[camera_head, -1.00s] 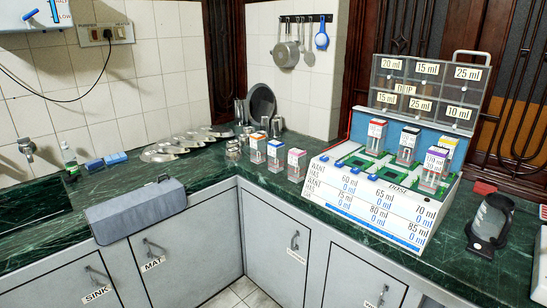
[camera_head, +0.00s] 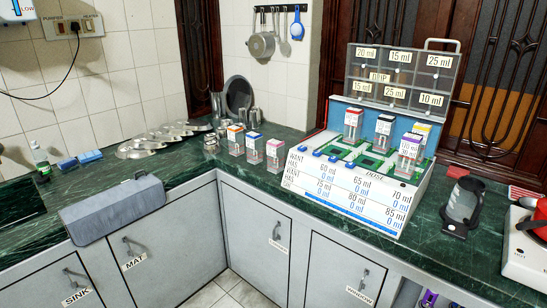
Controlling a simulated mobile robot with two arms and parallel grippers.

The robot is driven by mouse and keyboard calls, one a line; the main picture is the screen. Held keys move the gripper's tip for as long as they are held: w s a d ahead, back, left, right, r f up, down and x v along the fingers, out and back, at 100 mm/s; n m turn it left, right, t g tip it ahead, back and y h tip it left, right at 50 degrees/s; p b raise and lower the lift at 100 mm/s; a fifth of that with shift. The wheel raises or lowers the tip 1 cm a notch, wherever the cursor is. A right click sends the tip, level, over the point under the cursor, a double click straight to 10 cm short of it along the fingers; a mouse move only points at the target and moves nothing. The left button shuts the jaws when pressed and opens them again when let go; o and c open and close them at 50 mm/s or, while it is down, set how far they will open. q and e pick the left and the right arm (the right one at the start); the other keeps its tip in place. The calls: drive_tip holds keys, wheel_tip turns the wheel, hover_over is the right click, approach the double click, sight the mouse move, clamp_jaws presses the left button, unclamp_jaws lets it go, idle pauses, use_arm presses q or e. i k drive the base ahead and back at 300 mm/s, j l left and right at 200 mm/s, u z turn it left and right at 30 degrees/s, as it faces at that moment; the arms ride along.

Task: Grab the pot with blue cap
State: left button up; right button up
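The pot with the blue cap (camera_head: 254,147) is a small clear, white-labelled container standing upright on the green marble counter. It is the middle of a short row, between a pot with an orange cap (camera_head: 236,141) on its left and a pot with a pink cap (camera_head: 275,156) on its right. The blue-capped pot stands apart from the white dosing box (camera_head: 355,190), just left of it. Neither of my grippers shows in the head view.
The dosing box holds several capped pots in its green tray, under a raised clear lid (camera_head: 404,78). A grey mat roll (camera_head: 124,209) lies on the counter's left front. A dark holder (camera_head: 463,207) and a white appliance (camera_head: 527,245) stand at right. Metal plates (camera_head: 165,138) lie behind.

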sight(254, 139)
drive_tip(key=i+u, duration=0.15)
drive_tip(key=i, duration=1.25)
